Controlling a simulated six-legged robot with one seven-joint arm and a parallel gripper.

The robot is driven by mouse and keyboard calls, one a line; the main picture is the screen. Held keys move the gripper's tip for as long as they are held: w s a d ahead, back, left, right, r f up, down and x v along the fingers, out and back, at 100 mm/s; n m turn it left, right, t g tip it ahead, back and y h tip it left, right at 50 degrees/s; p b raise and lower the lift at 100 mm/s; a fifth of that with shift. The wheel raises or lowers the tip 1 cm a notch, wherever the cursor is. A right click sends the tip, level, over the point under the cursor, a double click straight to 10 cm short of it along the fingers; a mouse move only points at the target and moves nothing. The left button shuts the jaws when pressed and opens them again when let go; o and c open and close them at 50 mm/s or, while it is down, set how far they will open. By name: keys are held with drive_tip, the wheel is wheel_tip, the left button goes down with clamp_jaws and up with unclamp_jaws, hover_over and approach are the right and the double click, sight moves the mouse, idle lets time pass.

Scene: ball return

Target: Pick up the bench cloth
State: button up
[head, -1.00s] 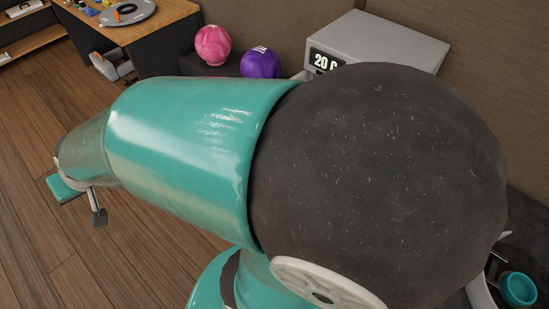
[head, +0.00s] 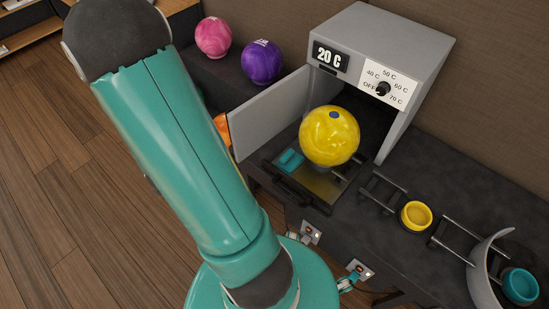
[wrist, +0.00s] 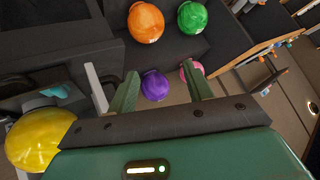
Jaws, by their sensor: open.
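A small teal piece that looks like the bench cloth (head: 290,160) lies at the left of the pull-out tray (head: 322,186), beside the yellow ball (head: 329,136), at the open grey oven. The teal piece also shows in the wrist view (wrist: 56,91), at the left above the yellow ball (wrist: 40,139). My gripper (wrist: 160,71) shows in the wrist view with its two green fingers apart and nothing held between them. The teal piece is off to the left of the fingers, not between them. In the head view the gripper is hidden.
The oven (head: 382,45) reads 20 C; its door (head: 268,115) stands open at the left. Pink (head: 213,38) and purple (head: 261,62) balls rest left of it. The wrist view adds orange (wrist: 146,22) and green (wrist: 192,18) balls. A yellow cup (head: 416,215) stands at the right.

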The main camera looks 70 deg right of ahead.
drive_tip(key=s+d+f+m+g+h, duration=0.1)
drive_tip(key=s+d+f+m+g, duration=0.15)
drive_tip(key=s, duration=0.35)
drive_tip(key=s+d+f+m+g+h, duration=0.1)
drive_tip(key=s+d+f+g+h, duration=0.1)
drive_tip(key=s+f, duration=0.3)
drive_tip(key=m+g, duration=0.1)
drive_tip(key=g, duration=0.4)
approach(282, 159)
drive_tip(key=shift+s+d+f+h, duration=0.25)
drive_tip(key=shift+s+d+f, duration=0.1)
drive_tip(key=shift+s+d, duration=0.2)
drive_tip(key=shift+s+d+f+h, duration=0.25)
drive_tip(key=shift+s+d+f, duration=0.2)
drive_tip(key=shift+d, duration=0.15)
drive_tip(key=shift+w+x, duration=0.15)
drive_tip(key=shift+x, duration=1.2)
drive_tip(key=shift+w+x, duration=0.2)
drive_tip(key=shift+x, duration=1.1)
drive_tip(key=shift+d+f, duration=0.1)
drive_tip(key=shift+f, duration=0.05)
drive_tip(key=shift+c, duration=0.4)
drive_tip(key=c, duration=1)
